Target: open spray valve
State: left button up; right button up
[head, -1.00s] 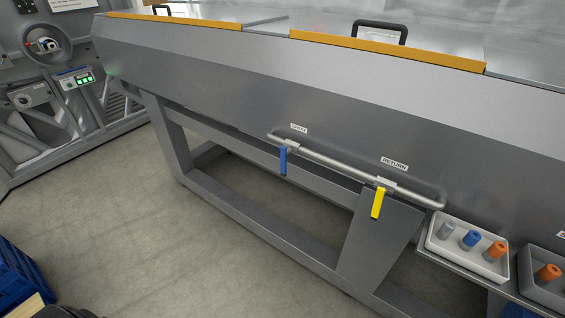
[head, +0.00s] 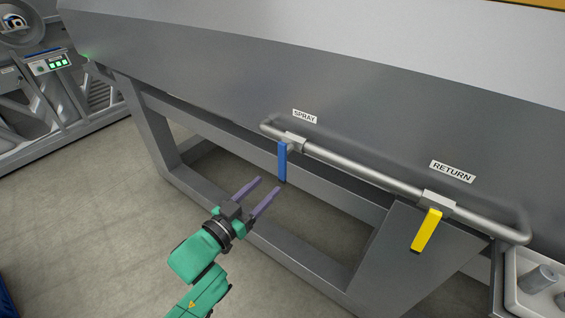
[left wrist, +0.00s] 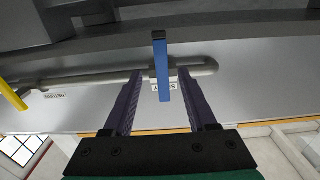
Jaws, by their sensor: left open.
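The spray valve has a blue lever handle (head: 283,162) hanging straight down from the grey pipe, below the SPRAY label (head: 305,116). My left gripper (head: 262,189) is open and empty, its two fingers pointing toward the blue handle from the lower left in the head view. In the left wrist view, the blue handle (left wrist: 162,70) shows between the two spread fingers (left wrist: 162,98), beyond their tips; I see no contact. The right gripper is not in view.
A yellow handle (head: 427,231) hangs on the same pipe (head: 360,171) under the RETURN label (head: 453,171). A light tray (head: 513,283) stands at the lower right. The metal frame leg (head: 384,257) stands below the pipe. Open floor lies to the left.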

aim_at(286, 161)
pick_arm(q)
jog(key=x, duration=1.1)
jog(key=shift+w+f, duration=0.15)
jog(key=shift+w, duration=0.1)
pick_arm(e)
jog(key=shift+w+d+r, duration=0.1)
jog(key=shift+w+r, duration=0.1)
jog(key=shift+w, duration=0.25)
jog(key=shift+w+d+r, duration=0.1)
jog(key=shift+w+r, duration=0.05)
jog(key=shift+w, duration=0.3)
pick_arm(q)
jog(key=shift+c, duration=0.3)
grip_shut()
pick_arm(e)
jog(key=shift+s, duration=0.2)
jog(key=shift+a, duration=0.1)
